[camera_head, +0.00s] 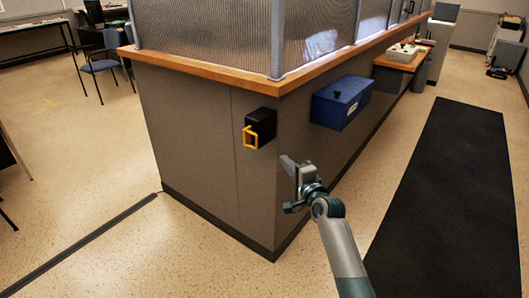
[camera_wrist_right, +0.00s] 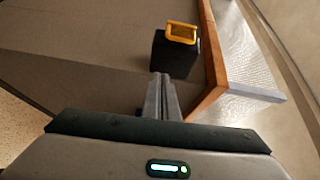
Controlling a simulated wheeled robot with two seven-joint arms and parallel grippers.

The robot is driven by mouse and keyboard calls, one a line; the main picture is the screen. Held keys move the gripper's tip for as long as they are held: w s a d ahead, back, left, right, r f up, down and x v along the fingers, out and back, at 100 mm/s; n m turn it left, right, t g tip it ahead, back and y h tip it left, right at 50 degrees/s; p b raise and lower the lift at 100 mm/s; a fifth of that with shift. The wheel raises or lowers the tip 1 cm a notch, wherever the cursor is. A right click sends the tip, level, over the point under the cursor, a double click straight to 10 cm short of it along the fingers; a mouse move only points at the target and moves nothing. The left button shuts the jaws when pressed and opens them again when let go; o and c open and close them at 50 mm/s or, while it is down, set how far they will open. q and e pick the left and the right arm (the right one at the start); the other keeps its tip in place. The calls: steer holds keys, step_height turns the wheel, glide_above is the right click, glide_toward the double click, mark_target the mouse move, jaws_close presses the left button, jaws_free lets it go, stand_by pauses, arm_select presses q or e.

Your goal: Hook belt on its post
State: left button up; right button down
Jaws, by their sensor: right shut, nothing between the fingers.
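A black belt box (camera_head: 262,127) is fixed to the side of the grey counter near its corner. A yellow loop-shaped belt end (camera_head: 251,136) sits at its front. In the right wrist view the box (camera_wrist_right: 175,56) and yellow end (camera_wrist_right: 182,33) lie ahead of the fingers, beyond their tips. My right gripper (camera_head: 288,162) is shut and empty, to the right of and below the box in the head view, apart from it. Its fingers (camera_wrist_right: 162,78) are together in the wrist view. No post that I can identify is in view. My left gripper is out of view.
The counter has a wooden ledge (camera_head: 215,76) and mesh screen above. A blue box (camera_head: 341,101) is mounted right of the belt box. A black mat (camera_head: 445,200) lies on the floor at right. Chairs (camera_head: 100,62) stand at the back left. The left floor is largely open.

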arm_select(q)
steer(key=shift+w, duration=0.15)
arm_select(e)
steer(key=r, duration=0.2)
steer(key=shift+w+a+r, duration=0.15)
steer(key=shift+w+r, duration=0.05)
steer(key=shift+r, duration=0.1)
steer(key=shift+w+y, duration=0.15)
steer(key=shift+y, duration=0.15)
